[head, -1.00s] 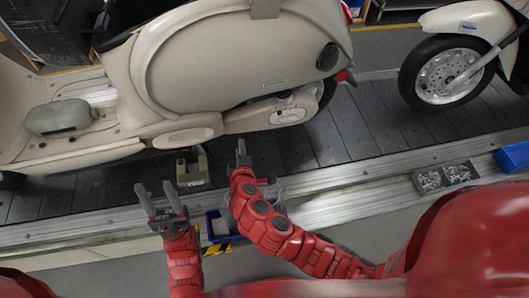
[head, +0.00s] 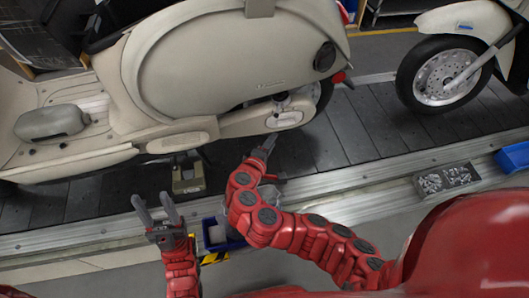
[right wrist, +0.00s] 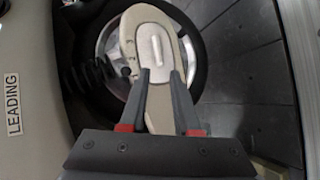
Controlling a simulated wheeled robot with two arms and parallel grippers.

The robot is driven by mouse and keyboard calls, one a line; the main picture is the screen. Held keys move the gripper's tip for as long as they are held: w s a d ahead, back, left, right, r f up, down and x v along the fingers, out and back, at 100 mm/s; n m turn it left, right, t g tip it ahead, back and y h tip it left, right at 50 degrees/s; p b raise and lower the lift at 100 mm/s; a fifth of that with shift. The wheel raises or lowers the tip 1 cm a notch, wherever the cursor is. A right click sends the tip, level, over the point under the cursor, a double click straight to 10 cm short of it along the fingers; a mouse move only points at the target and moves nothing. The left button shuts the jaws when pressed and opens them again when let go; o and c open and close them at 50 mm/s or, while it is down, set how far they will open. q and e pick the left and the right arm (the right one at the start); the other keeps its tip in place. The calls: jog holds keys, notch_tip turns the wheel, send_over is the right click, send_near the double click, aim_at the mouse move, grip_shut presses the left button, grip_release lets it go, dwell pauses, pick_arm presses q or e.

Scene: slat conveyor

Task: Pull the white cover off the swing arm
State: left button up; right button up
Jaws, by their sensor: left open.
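The swing arm (head: 240,122) of the cream scooter runs along its lower rear. The pale oval cover (head: 286,119) sits on its rear end, in front of the wheel. In the right wrist view the cover (right wrist: 155,48) is a rounded plate with a light inset, upright in the picture's middle. My right gripper (head: 268,143) is just below and in front of it. In the right wrist view this gripper (right wrist: 159,77) is open, its fingers over the cover's lower part; I cannot tell whether they touch it. My left gripper (head: 151,202) is open and empty, lower left, away from the scooter.
The scooter stands on the dark slat conveyor (head: 350,125). A second scooter's front wheel (head: 447,75) is at right. A blue bin (head: 217,232) lies below my right arm. A grey parts tray (head: 446,180) and another blue bin (head: 513,157) stand at the near right edge.

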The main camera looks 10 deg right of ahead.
aim_at(283, 125)
jog(key=x, duration=0.9)
jog(key=shift+w+d+f+p, duration=0.1)
jog(key=shift+w+d+p, duration=0.1)
jog(key=shift+w+p, duration=0.15)
grip_shut()
dwell(1.4)
